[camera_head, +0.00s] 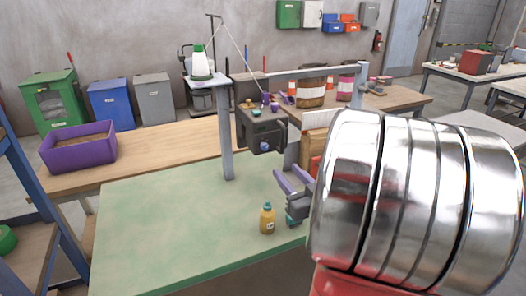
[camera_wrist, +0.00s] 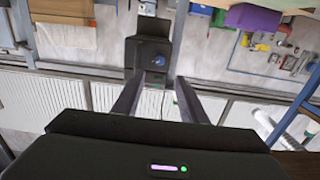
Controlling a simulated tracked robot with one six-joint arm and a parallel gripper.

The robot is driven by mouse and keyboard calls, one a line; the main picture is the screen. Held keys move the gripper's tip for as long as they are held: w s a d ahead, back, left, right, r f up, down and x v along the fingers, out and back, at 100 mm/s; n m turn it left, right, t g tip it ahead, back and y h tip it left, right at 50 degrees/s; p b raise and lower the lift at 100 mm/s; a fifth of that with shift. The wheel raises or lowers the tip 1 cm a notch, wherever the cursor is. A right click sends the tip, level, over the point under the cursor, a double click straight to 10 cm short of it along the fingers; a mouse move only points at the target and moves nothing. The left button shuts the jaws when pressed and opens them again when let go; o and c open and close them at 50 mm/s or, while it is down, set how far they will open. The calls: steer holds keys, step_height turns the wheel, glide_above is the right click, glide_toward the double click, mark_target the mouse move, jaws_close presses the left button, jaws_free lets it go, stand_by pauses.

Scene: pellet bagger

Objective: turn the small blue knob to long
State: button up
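The small blue knob (camera_wrist: 159,59) is on the face of a dark box (camera_wrist: 147,47) in the wrist view. In the head view this dark box (camera_head: 262,130) hangs by the grey frame post, with a small bluish spot low on its face that looks like the knob. My gripper (camera_wrist: 160,78) is open and empty, one finger to each side of the knob's line, with the knob beyond the fingertips. In the head view my gripper (camera_head: 291,180) is below and to the right of the box, apart from it. The knob's pointer and any "long" marking are too small to read.
A yellow bottle (camera_head: 267,218) stands on the green tabletop (camera_head: 170,225) near my gripper. The grey post (camera_head: 225,130) rises left of the box. A purple bin (camera_head: 78,147) sits on the wooden bench at left. Much of the green tabletop is clear.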

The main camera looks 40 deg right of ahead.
mark_target(265, 148)
steer(key=x, duration=1.3)
steer(key=shift+w+d, duration=0.1)
steer(key=shift+w, duration=0.3)
jaws_close()
steer(key=shift+f+m, duration=0.1)
steer(key=shift+m, duration=0.3)
steer(key=m, duration=1.1)
stand_by(0.4)
steer(key=shift+m, duration=0.3)
